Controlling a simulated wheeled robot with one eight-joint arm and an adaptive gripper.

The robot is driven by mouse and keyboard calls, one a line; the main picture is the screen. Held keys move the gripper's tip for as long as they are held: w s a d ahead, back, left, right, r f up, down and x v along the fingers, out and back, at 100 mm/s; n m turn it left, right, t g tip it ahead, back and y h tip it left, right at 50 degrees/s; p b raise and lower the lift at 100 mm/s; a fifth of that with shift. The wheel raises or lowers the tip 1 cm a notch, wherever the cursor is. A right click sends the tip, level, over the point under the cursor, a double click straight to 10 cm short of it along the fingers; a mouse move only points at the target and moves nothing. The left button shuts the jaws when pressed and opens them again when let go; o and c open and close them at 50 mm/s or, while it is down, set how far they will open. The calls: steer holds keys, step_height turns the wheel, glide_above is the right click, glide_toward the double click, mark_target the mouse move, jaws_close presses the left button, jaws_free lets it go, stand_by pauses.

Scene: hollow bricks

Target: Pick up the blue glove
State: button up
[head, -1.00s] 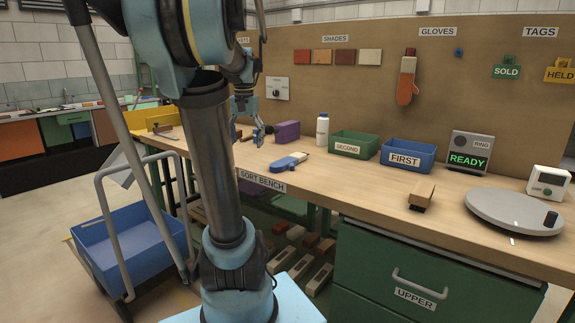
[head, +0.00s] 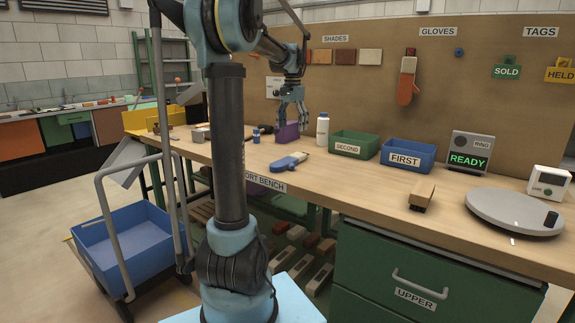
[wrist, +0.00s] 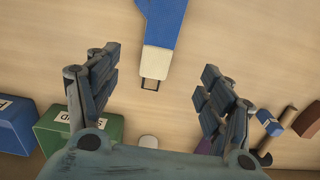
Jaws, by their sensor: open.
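The blue glove (head: 283,164), with a pale cuff, lies flat on the wooden bench in the head view. In the wrist view the glove (wrist: 162,22) enters from the top edge, its pale cuff and a small dark loop pointing between my fingers. My gripper (head: 291,112) is open and empty, raised above the back of the bench, behind the glove and apart from it. In the wrist view my gripper (wrist: 158,68) has its fingers spread to either side of the cuff's end. The far part of the glove is cut off in the wrist view.
A purple block (head: 287,132), a white bottle (head: 322,129), a green SECOND bin (head: 354,144) and a blue FIRST bin (head: 407,155) stand along the back. A red-orange glove (head: 407,82) hangs on the board. Bench around the blue glove is clear.

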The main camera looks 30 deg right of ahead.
mark_target(291, 158)
step_height(291, 158, down, 14)
steer(key=shift+a+r, duration=0.1)
steer(key=shift+r, duration=0.15)
stand_by(0.4)
steer(key=c, duration=1.2)
